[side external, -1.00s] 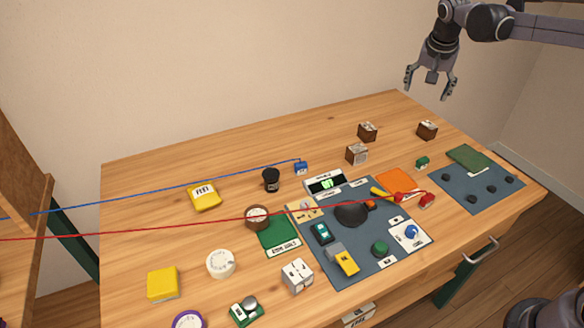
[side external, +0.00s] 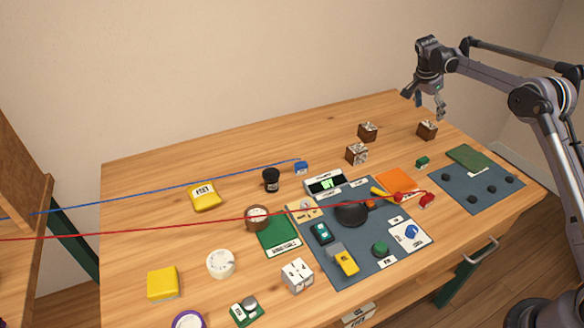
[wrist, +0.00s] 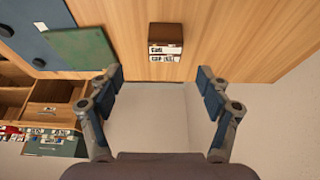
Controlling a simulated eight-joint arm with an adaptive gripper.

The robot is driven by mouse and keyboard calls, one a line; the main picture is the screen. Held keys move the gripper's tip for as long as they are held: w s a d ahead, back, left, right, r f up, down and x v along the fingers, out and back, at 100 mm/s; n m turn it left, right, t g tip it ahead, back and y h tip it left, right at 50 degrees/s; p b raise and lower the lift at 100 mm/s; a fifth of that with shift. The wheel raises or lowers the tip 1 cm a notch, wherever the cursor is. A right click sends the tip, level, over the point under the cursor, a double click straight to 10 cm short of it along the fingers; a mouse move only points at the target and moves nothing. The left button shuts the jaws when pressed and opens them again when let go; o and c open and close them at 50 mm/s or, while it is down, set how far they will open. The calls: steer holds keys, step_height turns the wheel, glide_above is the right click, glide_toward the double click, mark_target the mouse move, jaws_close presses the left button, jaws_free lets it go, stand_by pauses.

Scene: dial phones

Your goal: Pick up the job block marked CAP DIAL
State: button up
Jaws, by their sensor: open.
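Three small dark brown blocks with pale labelled faces stand at the back right of the table in the side view: a right one (side external: 427,131), a back one (side external: 367,131) and a front one (side external: 356,154). Their lettering is too small to read there. The wrist view shows one brown block (wrist: 165,36) with a two-line white label, too blurred to read surely; it is probably the right one. My gripper (side external: 423,106) is open and empty, above and near the right block. In the wrist view the block lies just beyond the open fingers (wrist: 160,82), near their middle.
A green mat (side external: 468,156) and a blue mat with dark knobs (side external: 462,188) lie right of the blocks. A small green block (side external: 422,162) stands in front. Phone parts crowd a second blue mat (side external: 345,275). A red and a blue cable cross leftwards.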

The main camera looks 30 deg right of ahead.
mark_target(427, 126)
steer(key=x, duration=0.3)
steer(key=shift+d+f, duration=0.1)
steer(key=shift+f, duration=0.25)
steer(key=shift+w+x, duration=0.2)
steer(key=shift+x, duration=1.2)
steer(key=shift+w+x, duration=0.2)
steer(key=shift+x, duration=1.2)
steer(key=c, duration=1.3)
